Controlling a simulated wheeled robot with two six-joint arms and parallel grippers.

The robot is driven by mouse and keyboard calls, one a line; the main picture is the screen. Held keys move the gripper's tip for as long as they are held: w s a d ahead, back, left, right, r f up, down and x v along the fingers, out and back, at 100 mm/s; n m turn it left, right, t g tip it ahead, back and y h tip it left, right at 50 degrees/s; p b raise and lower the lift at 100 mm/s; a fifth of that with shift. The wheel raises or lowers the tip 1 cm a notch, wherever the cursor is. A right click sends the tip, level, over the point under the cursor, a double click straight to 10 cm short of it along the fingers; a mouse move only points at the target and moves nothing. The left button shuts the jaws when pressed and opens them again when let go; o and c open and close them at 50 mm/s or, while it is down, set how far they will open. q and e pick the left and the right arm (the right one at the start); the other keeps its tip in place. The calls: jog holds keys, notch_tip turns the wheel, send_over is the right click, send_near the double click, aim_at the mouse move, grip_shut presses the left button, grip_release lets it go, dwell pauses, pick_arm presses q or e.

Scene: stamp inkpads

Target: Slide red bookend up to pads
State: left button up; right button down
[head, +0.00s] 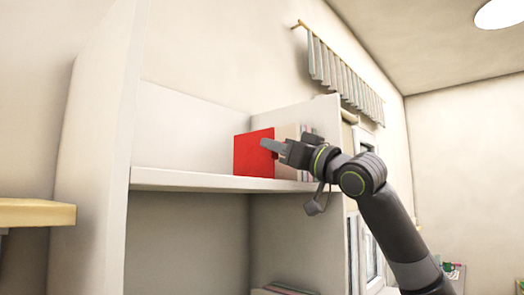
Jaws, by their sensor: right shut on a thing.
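The red bookend (248,157) stands upright on the white shelf, with its flat red face toward me. My right gripper (270,146) comes in from the right and is shut on the bookend's right edge. The pads (290,131), pale and coloured upright slabs, stand just right of the bookend at the shelf's right side wall. My gripper and wrist hide part of them. I cannot tell whether the bookend touches the pads. My left gripper is not in view.
The shelf board (185,178) is bare left of the bookend. A tall white side panel (95,120) bounds it at left. More flat items (283,290) lie in the lower compartment. A wooden ledge (35,212) juts in at far left.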

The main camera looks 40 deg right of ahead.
jog(key=shift+d, duration=0.85)
jog(key=c, duration=1.1)
grip_release()
jog(key=shift+c, duration=0.2)
